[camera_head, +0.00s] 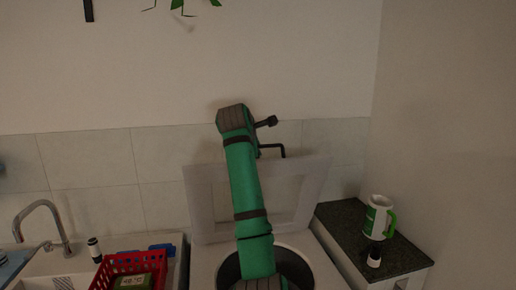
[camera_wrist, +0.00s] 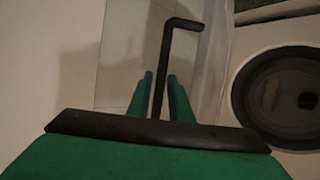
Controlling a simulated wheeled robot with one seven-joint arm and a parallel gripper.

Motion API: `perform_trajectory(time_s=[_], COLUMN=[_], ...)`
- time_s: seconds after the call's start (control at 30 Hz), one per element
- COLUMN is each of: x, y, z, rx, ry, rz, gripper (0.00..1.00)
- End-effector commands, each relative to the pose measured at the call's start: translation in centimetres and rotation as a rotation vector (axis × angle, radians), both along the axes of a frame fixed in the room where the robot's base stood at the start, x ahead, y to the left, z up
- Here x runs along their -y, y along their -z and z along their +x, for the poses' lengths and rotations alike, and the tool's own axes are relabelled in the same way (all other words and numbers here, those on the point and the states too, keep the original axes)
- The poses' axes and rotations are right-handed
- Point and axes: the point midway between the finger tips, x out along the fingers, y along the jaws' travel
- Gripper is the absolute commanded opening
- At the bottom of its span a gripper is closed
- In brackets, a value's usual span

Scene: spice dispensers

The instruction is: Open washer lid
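The washer (camera_head: 205,262) stands at the bottom middle of the head view, with its round drum opening partly hidden behind my arm. Its pale lid (camera_head: 305,190) is raised and stands up at the back, near the tiled wall. In the wrist view the washer's drum opening (camera_wrist: 285,95) is uncovered at the right, and a pale panel that looks like the lid (camera_wrist: 213,55) stands beside my fingers.
A sink with a tap (camera_head: 45,215) and a red basket (camera_head: 130,268) are at the left. A dark-topped counter (camera_head: 345,222) at the right bears a green and white mug (camera_head: 378,215) and a small dark-and-white bottle (camera_head: 374,256). The right wall is close to this counter.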

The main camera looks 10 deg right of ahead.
Motion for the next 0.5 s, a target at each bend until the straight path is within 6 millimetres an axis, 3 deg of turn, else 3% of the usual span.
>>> perform_trajectory(time_s=[0.3,0.5], x=[0.8,0.2], y=[-0.4,-1.8], z=[-0.4,-2.5], rx=[0.004,0.006], ry=[0.012,0.013], rz=[0.000,-0.001], gripper=[0.18,0.18])
